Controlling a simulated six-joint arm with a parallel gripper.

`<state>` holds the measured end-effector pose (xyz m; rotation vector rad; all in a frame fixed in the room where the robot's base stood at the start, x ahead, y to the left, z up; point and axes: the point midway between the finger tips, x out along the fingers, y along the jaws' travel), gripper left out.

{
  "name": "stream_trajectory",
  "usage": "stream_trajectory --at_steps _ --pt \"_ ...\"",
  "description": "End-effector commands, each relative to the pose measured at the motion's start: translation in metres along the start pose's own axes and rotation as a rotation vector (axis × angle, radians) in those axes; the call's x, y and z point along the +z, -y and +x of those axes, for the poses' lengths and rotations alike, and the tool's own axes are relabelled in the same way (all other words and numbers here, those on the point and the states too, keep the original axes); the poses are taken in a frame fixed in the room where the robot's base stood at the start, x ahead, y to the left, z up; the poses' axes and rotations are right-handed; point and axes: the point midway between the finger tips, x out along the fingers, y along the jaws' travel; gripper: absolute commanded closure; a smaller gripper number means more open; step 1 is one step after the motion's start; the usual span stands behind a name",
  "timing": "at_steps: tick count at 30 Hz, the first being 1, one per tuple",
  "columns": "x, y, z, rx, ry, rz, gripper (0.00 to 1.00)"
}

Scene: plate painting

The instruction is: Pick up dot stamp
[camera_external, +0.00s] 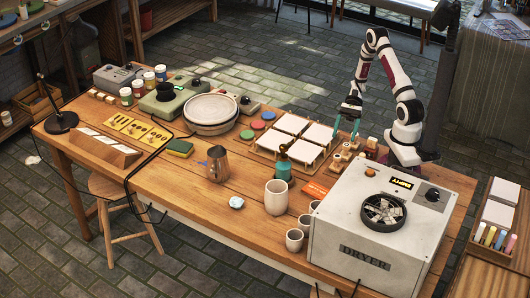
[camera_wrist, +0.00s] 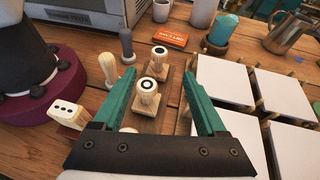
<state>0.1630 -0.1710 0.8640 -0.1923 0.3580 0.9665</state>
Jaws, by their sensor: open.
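My gripper (camera_wrist: 158,66) is open and empty, its two teal fingers spread above the wooden stamps; in the external view it (camera_external: 348,129) hangs over the stamp group beside the white tiles. A wooden stamp with a black ring and centre mark (camera_wrist: 149,86) stands between the fingers, apart from them. A similar ring-marked stamp (camera_wrist: 159,53) stands just beyond it. A pale wooden stamp with several black dots on its face (camera_wrist: 68,109) lies tilted, outside the left finger and partly hidden by my gripper. Which one is the dot stamp is not certain; the dotted face fits the name.
A plain wooden peg (camera_wrist: 108,67) and a grey peg (camera_wrist: 127,44) stand near the left finger. White tiles (camera_wrist: 224,80) on a wooden rack lie close to the right finger. An orange box (camera_wrist: 168,36), a teal bottle (camera_wrist: 221,30) and the dryer (camera_external: 375,240) stand nearby.

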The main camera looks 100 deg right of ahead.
Motion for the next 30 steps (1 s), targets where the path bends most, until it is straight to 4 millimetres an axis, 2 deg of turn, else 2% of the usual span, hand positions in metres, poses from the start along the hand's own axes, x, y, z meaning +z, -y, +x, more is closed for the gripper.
stream_trajectory --at_steps 1,3,8,13,16,22,23,30 --pt "0.001 -0.001 0.013 0.006 0.002 0.001 0.26" --pt "0.001 -0.001 0.028 0.005 0.002 0.002 0.26" --pt "0.002 -0.001 0.049 0.005 0.000 0.001 0.26" --pt "0.005 -0.002 0.083 0.007 0.000 0.002 0.26" --pt "0.005 -0.002 0.093 0.006 -0.003 0.002 0.26" --pt "0.005 -0.002 0.095 0.003 -0.004 0.001 0.26" --pt "0.005 -0.002 0.095 0.003 -0.004 0.001 0.29" --pt "0.005 -0.002 0.094 0.004 -0.004 0.001 0.73"
